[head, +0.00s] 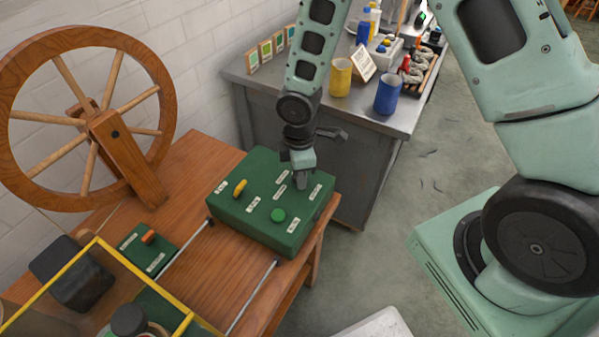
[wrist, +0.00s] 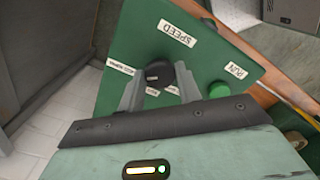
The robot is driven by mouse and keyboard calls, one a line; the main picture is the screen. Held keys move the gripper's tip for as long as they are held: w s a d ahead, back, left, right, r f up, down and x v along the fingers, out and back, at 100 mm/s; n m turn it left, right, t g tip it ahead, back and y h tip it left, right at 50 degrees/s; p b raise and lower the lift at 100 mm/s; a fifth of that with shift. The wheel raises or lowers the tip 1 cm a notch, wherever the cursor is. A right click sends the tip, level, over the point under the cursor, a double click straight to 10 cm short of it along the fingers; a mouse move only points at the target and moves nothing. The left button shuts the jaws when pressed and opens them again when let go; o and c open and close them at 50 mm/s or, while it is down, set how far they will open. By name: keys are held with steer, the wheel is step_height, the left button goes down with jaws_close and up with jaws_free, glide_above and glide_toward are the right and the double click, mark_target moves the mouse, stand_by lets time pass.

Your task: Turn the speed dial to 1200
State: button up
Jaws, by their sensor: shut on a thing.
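A green control box (head: 232,212) sits on the wooden table. The black speed dial (wrist: 155,72) is on its top face, below the white SPEED label (wrist: 177,33) in the wrist view. My gripper (head: 302,182) points down at the box, and its two fingers are shut on the dial's sides. In the head view the gripper hides the dial. Small white labels lie around the dial, but their numbers are too small or too covered to read. The dial's setting cannot be read.
A green button (head: 278,215) and a yellow lever (head: 240,188) are on the same box. A spinning wheel (head: 140,165) stands at the left. A smaller green box with an orange switch (head: 148,237) and a yellow-edged guard (head: 60,292) are nearby. A grey bench (head: 270,93) stands behind.

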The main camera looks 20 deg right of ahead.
steer(key=shift+m, duration=0.5)
steer(key=o, duration=1)
step_height(320, 180, up, 18)
steer(key=p, duration=0.1)
steer(key=shift+f+p, duration=0.25)
steer(key=shift+p, duration=0.05)
